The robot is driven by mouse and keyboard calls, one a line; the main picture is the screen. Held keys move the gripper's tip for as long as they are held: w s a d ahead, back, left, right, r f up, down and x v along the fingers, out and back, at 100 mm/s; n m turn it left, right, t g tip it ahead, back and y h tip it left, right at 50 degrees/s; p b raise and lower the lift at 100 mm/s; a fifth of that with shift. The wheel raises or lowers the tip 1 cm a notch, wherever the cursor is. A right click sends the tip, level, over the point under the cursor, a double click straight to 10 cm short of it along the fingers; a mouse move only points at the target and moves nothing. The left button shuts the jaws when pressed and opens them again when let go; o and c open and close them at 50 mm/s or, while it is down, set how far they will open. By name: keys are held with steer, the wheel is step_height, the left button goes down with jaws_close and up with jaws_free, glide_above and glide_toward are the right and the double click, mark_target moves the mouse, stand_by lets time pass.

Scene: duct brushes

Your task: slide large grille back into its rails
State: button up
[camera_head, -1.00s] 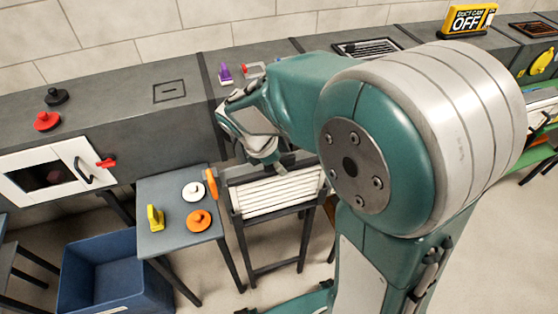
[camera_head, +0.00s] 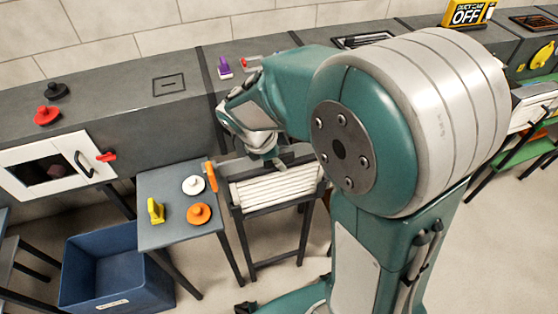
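A white slatted grille (camera_head: 275,188) lies on a dark-framed stand (camera_head: 249,240) in front of the duct, in the middle of the head view. My gripper (camera_head: 280,166) is at the upper edge of this grille. It is small and partly hidden by my own arm, so I cannot tell whether its fingers are open, or whether it touches the grille. A dark opening (camera_head: 362,40) with a pale frame shows on the duct top behind my arm, mostly hidden. I cannot make out any rails.
A grey side table (camera_head: 170,235) holds a yellow brush (camera_head: 155,210), a white disc (camera_head: 193,185) and an orange disc (camera_head: 199,214). A blue bin (camera_head: 115,268) stands on the floor. A purple brush (camera_head: 224,68) stands on the duct.

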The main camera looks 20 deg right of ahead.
steer(key=shift+s+f, duration=0.1)
steer(key=shift+f, duration=0.35)
steer(key=shift+a+r, duration=0.1)
steer(key=shift+a+r, duration=0.1)
steer(key=shift+r, duration=0.05)
steer(key=v, duration=1.2)
steer(key=s+d+r+m+t+y, duration=0.1)
steer(key=s+d+m+t+y, duration=0.1)
steer(key=s+m, duration=0.5)
steer(key=s+d+r+m+t+y, duration=0.1)
steer(key=s+d+m+t+y, duration=0.1)
steer(key=s+m, duration=0.4)
steer(key=d+m+t, duration=0.1)
steer(key=m, duration=0.4)
steer(key=shift+s+r+y, duration=0.2)
steer(key=shift+s+y, duration=0.1)
steer(key=shift+s, duration=0.1)
